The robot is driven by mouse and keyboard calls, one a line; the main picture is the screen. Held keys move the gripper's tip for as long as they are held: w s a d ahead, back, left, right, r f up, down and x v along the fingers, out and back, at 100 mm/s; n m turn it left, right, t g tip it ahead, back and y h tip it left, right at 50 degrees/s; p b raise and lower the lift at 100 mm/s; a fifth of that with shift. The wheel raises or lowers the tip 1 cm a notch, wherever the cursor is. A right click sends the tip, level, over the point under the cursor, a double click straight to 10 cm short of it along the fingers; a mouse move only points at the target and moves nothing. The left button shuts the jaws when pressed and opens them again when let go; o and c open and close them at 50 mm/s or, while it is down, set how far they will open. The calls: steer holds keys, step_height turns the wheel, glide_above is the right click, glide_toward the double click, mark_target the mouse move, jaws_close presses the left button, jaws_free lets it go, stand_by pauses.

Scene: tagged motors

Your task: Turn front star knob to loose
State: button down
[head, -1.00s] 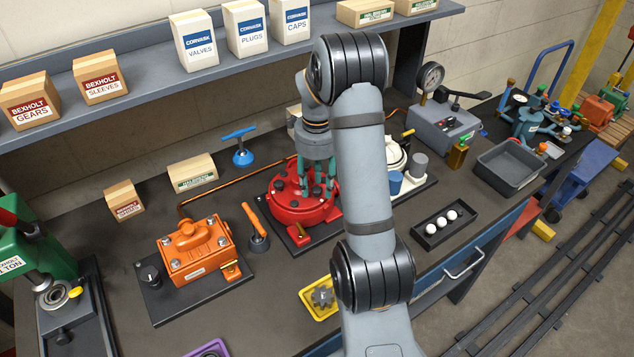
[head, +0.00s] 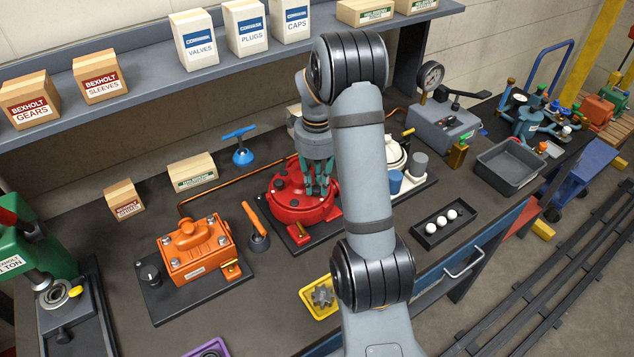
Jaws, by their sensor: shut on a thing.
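The round red motor housing (head: 290,208) sits on a dark base plate in the middle of the bench. Small dark knobs or bolts show on its top. My gripper (head: 318,192) points down over the right part of this top, with its teal fingers shut on a small part there. That part looks like a star knob, but the fingers hide it almost fully, so its shape and angle cannot be told. My arm hides the housing's right edge.
An orange motor (head: 195,250) and an orange-handled tool (head: 255,224) stand to the left. A blue T-handle (head: 241,148) is behind. A white unit (head: 396,155) stands close on the right, behind my arm. A yellow tray (head: 315,305) lies in front.

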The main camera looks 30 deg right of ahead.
mark_target(317, 188)
steer(key=shift+d+f+n+b, duration=0.1)
steer(key=shift+f+n+b, duration=0.1)
steer(key=shift+n+b, duration=0.85)
steer(key=shift+r+n+b, duration=0.25)
steer(key=shift+n+b, duration=0.05)
steer(key=shift+n, duration=1.25)
steer(key=c, duration=1.5)
jaws_free()
steer(key=shift+c, duration=0.2)
step_height(317, 188, up, 12)
steer(key=shift+f, duration=0.2)
